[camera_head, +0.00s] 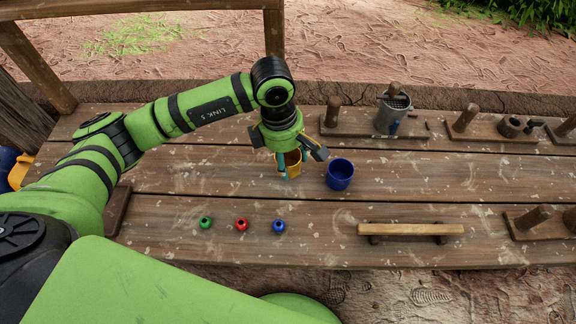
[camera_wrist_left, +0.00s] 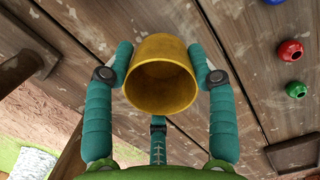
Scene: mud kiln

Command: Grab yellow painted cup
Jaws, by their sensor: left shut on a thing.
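The yellow painted cup (camera_head: 292,161) is between the fingers of my left gripper (camera_head: 291,165), over the wooden table near its middle. In the left wrist view, the yellow cup (camera_wrist_left: 161,75) shows its open mouth, and the teal fingers of the left gripper (camera_wrist_left: 160,68) press on its two sides. The gripper is shut on the cup. Whether the cup touches the table or hangs just above it, I cannot tell. My right gripper is in neither view.
A blue cup (camera_head: 340,174) stands just right of the gripper. Green (camera_head: 206,222), red (camera_head: 242,224) and blue (camera_head: 279,226) small pots line the front. A wooden bar (camera_head: 410,230) lies front right. A metal bucket (camera_head: 392,115) and wooden stands are at the back of the table (camera_head: 160,215).

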